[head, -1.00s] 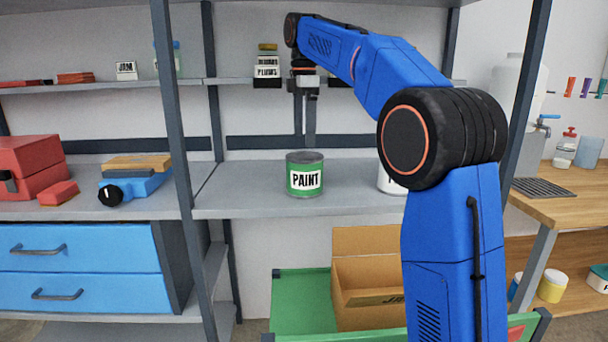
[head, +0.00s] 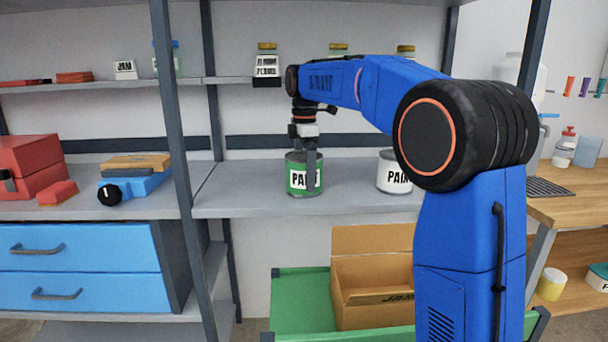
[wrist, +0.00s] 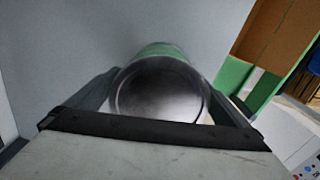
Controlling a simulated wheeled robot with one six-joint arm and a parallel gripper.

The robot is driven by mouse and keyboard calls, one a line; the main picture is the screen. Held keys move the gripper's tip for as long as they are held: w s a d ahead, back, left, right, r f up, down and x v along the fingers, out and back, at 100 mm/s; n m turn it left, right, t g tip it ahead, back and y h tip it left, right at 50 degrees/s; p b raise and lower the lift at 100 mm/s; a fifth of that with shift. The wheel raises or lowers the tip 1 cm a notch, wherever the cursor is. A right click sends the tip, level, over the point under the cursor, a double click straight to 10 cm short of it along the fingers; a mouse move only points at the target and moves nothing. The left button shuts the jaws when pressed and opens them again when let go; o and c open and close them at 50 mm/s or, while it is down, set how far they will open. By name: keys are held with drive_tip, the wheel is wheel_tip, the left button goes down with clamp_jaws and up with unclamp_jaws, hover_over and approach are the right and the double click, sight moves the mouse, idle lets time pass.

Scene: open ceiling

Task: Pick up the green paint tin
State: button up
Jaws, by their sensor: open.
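The green paint tin (head: 297,180) stands upright on the grey shelf, with a white PAINT label facing me. In the head view my gripper (head: 311,170) points down at the tin, and one finger hangs in front of its label. In the wrist view the tin's grey lid (wrist: 158,92) lies between the two fingers of my gripper (wrist: 158,100), one on each side. The jaws are open around the tin. I cannot tell whether either finger touches it.
A white paint tin (head: 394,172) stands to the right on the same shelf (head: 345,200). Jars, one a plums jar (head: 267,66), stand on the shelf above. An open cardboard box (head: 372,290) sits in a green cart (head: 300,300) below. The shelf left of the green tin is clear.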

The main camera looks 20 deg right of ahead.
drive_tip(key=shift+f, duration=0.55)
drive_tip(key=c, duration=1.9)
drive_tip(key=shift+c, duration=0.2)
drive_tip(key=shift+r, duration=0.1)
